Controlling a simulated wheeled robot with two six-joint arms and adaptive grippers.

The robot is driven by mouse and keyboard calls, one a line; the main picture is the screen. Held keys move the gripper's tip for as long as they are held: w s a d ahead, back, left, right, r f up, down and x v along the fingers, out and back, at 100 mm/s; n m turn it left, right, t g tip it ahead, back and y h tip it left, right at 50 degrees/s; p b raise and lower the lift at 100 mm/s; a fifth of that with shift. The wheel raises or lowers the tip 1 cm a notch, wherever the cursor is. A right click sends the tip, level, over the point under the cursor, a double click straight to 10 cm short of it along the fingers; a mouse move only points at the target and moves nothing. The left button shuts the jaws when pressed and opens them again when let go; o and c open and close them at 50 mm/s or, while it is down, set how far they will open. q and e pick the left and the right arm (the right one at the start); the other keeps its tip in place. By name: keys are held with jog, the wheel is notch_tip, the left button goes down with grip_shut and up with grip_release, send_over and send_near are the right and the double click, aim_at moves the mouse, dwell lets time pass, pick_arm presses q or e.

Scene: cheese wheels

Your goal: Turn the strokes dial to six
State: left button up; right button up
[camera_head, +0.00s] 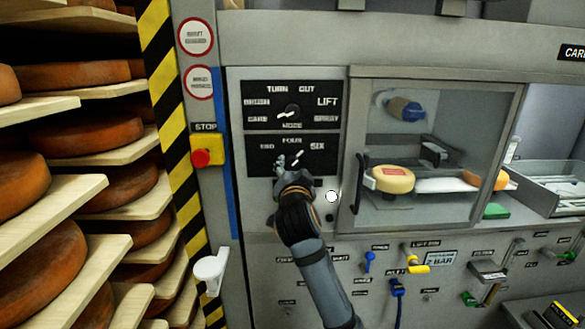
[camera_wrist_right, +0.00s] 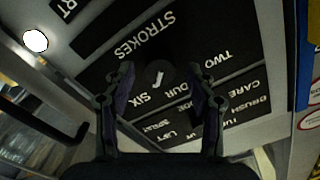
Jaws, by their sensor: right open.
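The strokes dial (camera_wrist_right: 160,75) sits on the lower black plate, labelled TWO, FOUR and SIX; its white mark slants and appears to point toward the FOUR–SIX side, but the exact setting is hard to tell. In the head view the dial (camera_head: 297,158) is partly hidden by my right gripper (camera_head: 287,167). In the right wrist view my right gripper (camera_wrist_right: 160,82) is open, one finger on each side of the dial, with gaps to it; how far the tips are from the panel is unclear. My left gripper is not in view.
The mode dial (camera_head: 291,112) sits just above on the same panel. A red stop button (camera_head: 201,157) is to the left, and a glass-fronted chamber (camera_head: 438,150) with a cheese wheel (camera_head: 393,179) is to the right. Shelves of cheese wheels (camera_head: 105,137) fill the left side.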

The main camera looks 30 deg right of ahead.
jog(key=v, duration=0.6)
dwell(0.3)
